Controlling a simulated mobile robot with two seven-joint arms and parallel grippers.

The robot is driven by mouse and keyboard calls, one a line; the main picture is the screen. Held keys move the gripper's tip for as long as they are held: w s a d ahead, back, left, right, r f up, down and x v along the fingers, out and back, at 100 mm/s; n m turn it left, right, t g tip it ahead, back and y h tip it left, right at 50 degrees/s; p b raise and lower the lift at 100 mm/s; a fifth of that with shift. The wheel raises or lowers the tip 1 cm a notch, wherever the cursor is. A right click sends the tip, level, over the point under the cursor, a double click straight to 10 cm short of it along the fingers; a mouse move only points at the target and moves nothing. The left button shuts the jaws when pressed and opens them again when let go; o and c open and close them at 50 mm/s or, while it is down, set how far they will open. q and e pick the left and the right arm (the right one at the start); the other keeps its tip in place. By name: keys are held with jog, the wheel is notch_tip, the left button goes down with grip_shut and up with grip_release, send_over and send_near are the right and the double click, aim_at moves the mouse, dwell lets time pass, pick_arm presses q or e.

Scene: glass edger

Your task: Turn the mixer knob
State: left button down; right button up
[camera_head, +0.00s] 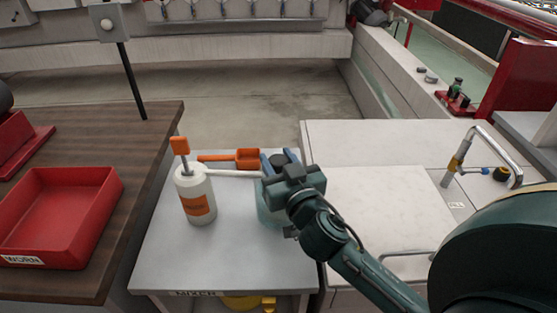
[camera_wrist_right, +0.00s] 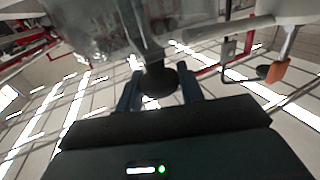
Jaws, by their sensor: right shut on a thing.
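The mixer (camera_head: 266,208) stands on the small grey table and is mostly hidden behind my right gripper in the head view. Its clear body (camera_wrist_right: 105,30) fills the upper part of the right wrist view. The dark round mixer knob (camera_wrist_right: 158,82) sits between the two blue fingers of my right gripper (camera_wrist_right: 160,92). In the head view my right gripper (camera_head: 278,160) reaches over the mixer, shut on the knob. How far the knob is turned cannot be told. My left gripper does not show.
A white pump bottle (camera_head: 197,197) with an orange label stands left of the mixer, its spout towards it. An orange scoop (camera_head: 246,157) lies behind. A red tray (camera_head: 62,215) sits on the wooden table. A sink tap (camera_head: 484,135) stands on the right counter.

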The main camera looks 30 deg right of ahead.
pick_arm(q)
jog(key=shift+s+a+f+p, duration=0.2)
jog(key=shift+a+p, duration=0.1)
jog(key=shift+p, duration=0.2)
pick_arm(e)
jog(key=shift+r+n+y, duration=0.1)
jog(key=shift+n+y, duration=1)
jog(key=shift+y, duration=0.6)
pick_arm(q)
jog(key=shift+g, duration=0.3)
pick_arm(e)
jog(key=shift+y, duration=0.3)
jog(key=o, duration=0.9)
jog(key=shift+w, duration=0.1)
jog(key=shift+o, duration=0.2)
